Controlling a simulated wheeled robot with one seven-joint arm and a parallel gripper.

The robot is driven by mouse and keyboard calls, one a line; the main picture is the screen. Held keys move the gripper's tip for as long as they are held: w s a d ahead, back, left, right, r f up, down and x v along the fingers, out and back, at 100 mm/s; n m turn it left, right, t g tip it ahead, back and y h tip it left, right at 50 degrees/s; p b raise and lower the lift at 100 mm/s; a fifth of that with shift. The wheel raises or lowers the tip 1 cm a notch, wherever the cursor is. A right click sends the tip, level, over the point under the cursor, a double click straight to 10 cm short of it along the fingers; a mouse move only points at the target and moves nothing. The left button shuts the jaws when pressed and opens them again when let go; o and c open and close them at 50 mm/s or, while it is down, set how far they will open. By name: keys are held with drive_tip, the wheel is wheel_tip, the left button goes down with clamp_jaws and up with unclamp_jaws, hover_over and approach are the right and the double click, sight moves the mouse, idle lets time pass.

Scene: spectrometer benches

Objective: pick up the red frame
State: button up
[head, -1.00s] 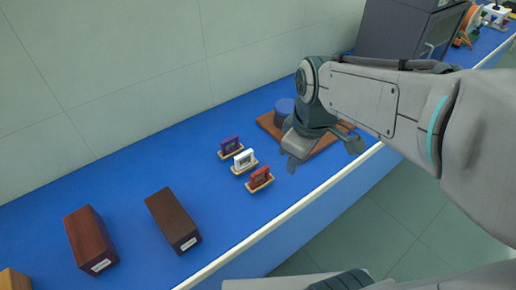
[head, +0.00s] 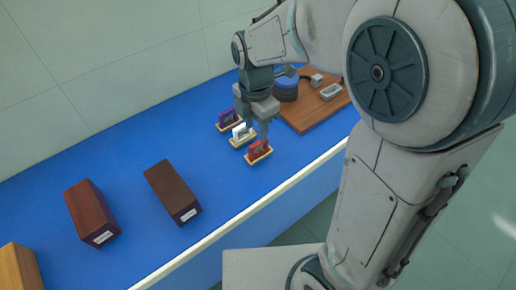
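The red frame (head: 258,149) stands upright in a small tan holder on the blue bench, nearest the front edge in a row of three. My gripper (head: 253,124) points down just above and behind the red frame, beside the white frame. Its two fingers look apart, with nothing seen between them. One fingertip is close to the top of the red frame; I cannot tell whether they touch. The red frame's top is partly close behind the finger in this view.
A white frame (head: 240,133) and a purple frame (head: 229,118) stand in like holders behind the red one. A wooden board (head: 310,118) with a blue-topped round item (head: 286,88) lies to the right. Dark wooden blocks (head: 172,192) stand left. The bench's front edge is near.

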sight(259, 143)
wheel_tip(259, 143, down, 3)
drive_tip(key=shift+w+d+f, duration=0.15)
drive_tip(key=shift+d+f, duration=0.05)
drive_tip(key=shift+f, duration=1.1)
drive_tip(key=shift+w+d+f, duration=0.1)
drive_tip(key=shift+d+f, duration=0.05)
drive_tip(key=shift+f, duration=1.15)
clamp_jaws()
